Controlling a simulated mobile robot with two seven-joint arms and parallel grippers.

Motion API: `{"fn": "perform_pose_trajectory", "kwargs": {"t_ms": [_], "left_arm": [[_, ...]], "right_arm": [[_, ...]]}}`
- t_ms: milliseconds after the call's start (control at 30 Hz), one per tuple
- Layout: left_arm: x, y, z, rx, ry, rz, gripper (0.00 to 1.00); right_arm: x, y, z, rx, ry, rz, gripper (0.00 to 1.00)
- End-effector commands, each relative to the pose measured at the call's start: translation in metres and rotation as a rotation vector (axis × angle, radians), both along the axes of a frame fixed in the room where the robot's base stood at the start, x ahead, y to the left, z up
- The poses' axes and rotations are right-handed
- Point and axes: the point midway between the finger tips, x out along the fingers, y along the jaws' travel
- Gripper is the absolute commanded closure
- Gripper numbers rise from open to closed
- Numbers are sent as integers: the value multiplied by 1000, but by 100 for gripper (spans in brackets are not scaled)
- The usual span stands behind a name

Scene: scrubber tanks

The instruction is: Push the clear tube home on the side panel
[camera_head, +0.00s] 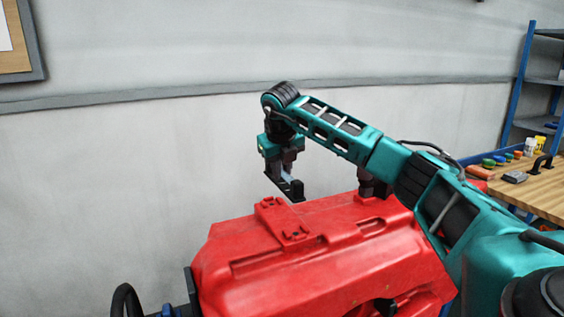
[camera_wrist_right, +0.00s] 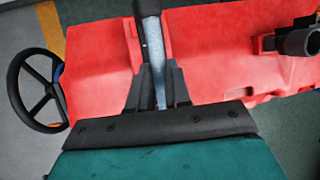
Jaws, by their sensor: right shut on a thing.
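My right gripper (camera_head: 285,180) hangs above the far side of the red scrubber tank (camera_head: 320,262), its fingers pointing down. In the right wrist view, its two dark fingers (camera_wrist_right: 158,88) are shut on the clear tube (camera_wrist_right: 153,48), one on each side. The tube looks pale and translucent, with a dark section at its upper end in that view. The red body (camera_wrist_right: 215,55) lies behind the tube and fingers. I cannot tell which face is the side panel or whether the tube touches a port. My left gripper is not in view.
A black fitting (camera_wrist_right: 298,42) sticks out at the right of the wrist view. A black steering wheel (camera_wrist_right: 38,90) is at its left. A wooden bench (camera_head: 535,190) with small items and blue shelving (camera_head: 520,80) stand at the right. The pale wall is behind.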

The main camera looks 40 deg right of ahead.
Motion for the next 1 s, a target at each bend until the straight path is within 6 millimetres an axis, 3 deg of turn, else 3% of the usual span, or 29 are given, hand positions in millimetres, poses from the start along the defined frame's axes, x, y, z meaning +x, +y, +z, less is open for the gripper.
{"fn": "perform_pose_trajectory", "kwargs": {"t_ms": [267, 700, 1000], "left_arm": [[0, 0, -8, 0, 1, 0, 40], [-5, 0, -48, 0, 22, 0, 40], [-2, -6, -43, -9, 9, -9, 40]], "right_arm": [[-1, -1, -8, 0, 0, -1, 100], [-1, -1, -48, 0, 0, -1, 100], [-1, -1, -50, 0, -1, -1, 100]]}}
